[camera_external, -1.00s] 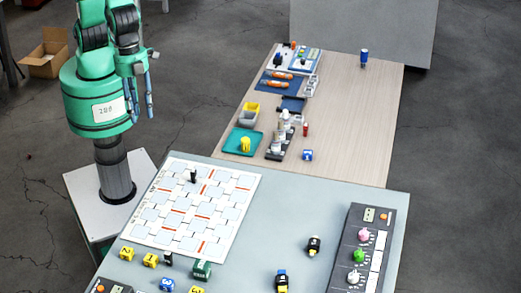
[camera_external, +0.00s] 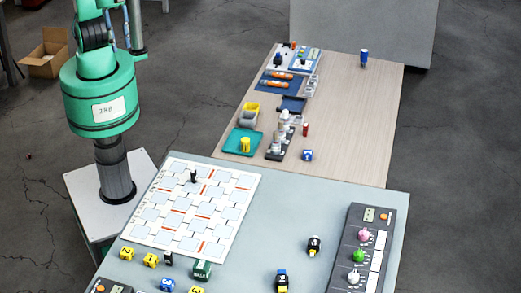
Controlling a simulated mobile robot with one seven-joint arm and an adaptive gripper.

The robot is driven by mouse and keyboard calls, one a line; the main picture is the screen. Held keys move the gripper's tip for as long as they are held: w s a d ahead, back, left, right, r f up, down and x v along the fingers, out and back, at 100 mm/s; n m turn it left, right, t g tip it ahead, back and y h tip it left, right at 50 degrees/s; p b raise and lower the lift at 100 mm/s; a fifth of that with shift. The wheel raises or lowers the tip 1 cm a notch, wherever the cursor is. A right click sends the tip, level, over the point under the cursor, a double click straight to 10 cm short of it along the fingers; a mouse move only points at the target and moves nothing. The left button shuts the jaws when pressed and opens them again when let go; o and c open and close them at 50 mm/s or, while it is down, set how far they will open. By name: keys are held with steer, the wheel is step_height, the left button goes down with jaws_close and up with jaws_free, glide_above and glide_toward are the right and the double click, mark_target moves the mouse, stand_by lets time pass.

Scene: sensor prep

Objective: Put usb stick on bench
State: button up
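I cannot make out for sure which small object is the usb stick. Two small dark upright pieces could be it: a black piece with a light mark (camera_external: 193,176) on the white patterned board, and a black piece (camera_external: 168,259) just in front of that board. The grey-blue bench (camera_external: 300,205) fills the front, and a wood-topped bench (camera_external: 355,130) adjoins behind it. My green arm stands at the left, beside the front bench, and reaches up past the top edge of the picture. My gripper is not in view.
The white board (camera_external: 160,240) covers the front bench's left part. Numbered yellow and blue blocks stand before it. A dark control panel (camera_external: 345,250) with knobs is at the right. Trays and bottles line the wood bench's left side. The front bench's middle is largely clear.

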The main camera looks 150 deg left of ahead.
steer(key=s+f+n+t, duration=0.1)
steer(key=s+f+n, duration=0.1)
steer(key=s, duration=1.6)
steer(key=shift+s+a+f, duration=0.15)
steer(key=shift+a+f, duration=0.25)
steer(key=shift+f, duration=0.15)
step_height(320, 180, down, 4)
steer(key=b, duration=0.4)
